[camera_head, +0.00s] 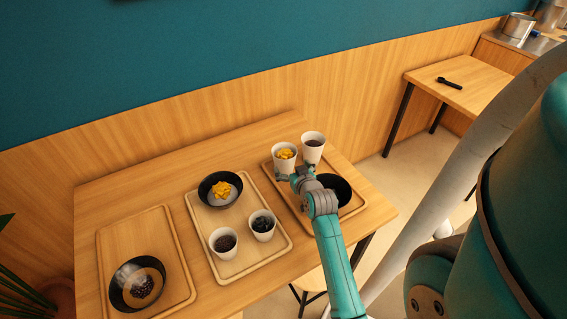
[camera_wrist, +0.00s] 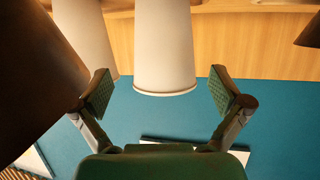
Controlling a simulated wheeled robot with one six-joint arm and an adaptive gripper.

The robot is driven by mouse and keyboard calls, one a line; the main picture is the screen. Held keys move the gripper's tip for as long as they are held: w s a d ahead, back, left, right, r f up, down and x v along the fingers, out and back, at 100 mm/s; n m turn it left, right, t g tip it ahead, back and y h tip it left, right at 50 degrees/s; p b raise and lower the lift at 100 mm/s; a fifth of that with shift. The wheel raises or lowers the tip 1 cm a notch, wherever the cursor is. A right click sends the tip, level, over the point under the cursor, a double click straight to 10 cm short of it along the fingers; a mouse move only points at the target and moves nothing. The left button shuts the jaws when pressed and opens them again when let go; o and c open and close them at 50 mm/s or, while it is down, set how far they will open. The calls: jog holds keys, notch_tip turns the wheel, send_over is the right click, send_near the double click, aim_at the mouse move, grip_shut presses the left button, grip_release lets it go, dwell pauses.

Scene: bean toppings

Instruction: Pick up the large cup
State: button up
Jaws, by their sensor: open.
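Two white cups stand at the back of the right tray (camera_head: 352,211). One cup (camera_head: 284,167) holds a yellow topping; the other cup (camera_head: 312,155), to its right, has dark contents. I cannot tell surely which is larger. My gripper (camera_head: 294,176) is low in front of the yellow-topped cup and hides part of it. In the wrist view, which looks upside down, a white cup (camera_wrist: 165,45) shows between the open finger pads of my gripper (camera_wrist: 162,90), with gaps at both sides. A second white cup (camera_wrist: 87,35) is behind it to the left.
A black bowl (camera_head: 337,186) sits right beside my gripper on the same tray. The middle tray (camera_head: 238,263) holds a bowl (camera_head: 207,190) with yellow topping and two cups of dark contents. The left tray (camera_head: 128,235) holds another bowl (camera_head: 122,296). A side table (camera_head: 478,85) stands back right.

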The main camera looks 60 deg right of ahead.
aim_at(281, 156)
jog(key=shift+w+a+x, duration=0.1)
jog(key=shift+x, duration=1.6)
jog(key=shift+w+a+x, duration=0.1)
jog(key=shift+a+x, duration=0.05)
jog(key=shift+x, duration=1.55)
jog(key=c, duration=1.4)
